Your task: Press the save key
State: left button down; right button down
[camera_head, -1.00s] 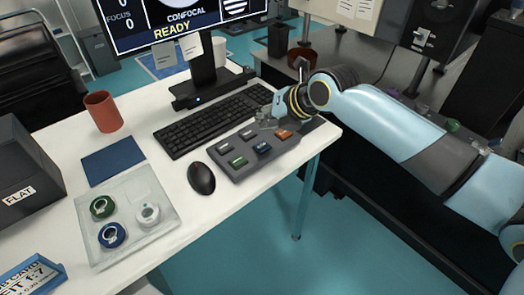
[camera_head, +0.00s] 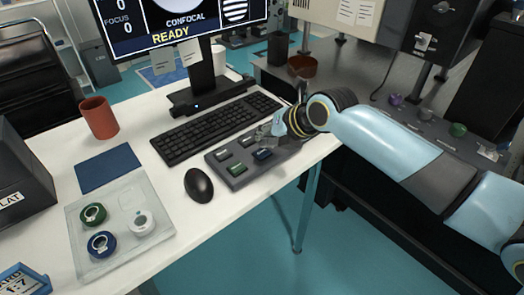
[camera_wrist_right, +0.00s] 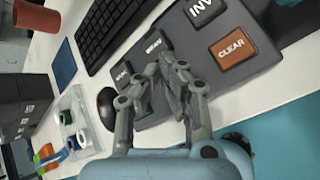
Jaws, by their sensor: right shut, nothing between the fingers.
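The grey keypad (camera_head: 221,166) lies at the right of the white desk. In the head view it shows a green key (camera_head: 237,169), a blue key (camera_head: 263,154) and grey keys. I cannot read which key is save. My right gripper (camera_head: 266,134) is shut and empty, low over the keypad just behind the blue key. In the right wrist view the gripper (camera_wrist_right: 166,72) covers the middle of the keypad. The orange CLEAR key (camera_wrist_right: 231,47) and the INV key (camera_wrist_right: 205,9) stand clear of it. A green key shows partly behind the fingers. Contact cannot be told.
A keyboard (camera_head: 214,128) lies behind the keypad and a black mouse (camera_head: 198,184) to its left. A monitor (camera_head: 180,25) reading READY stands behind. A clear tray (camera_head: 84,262) with ring-shaped items, a blue mat (camera_head: 108,168) and a red mug (camera_head: 98,118) are further left.

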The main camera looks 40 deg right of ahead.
aim_at(265, 150)
dwell(0.8)
jog(key=shift+f+b, duration=0.45)
jog(key=shift+f+b, duration=0.4)
dwell(0.4)
dwell(0.4)
jog(key=shift+r+p, duration=0.7)
jog(key=shift+r, duration=0.15)
notch_tip(265, 150, up, 5)
jog(key=p, duration=0.4)
dwell(0.6)
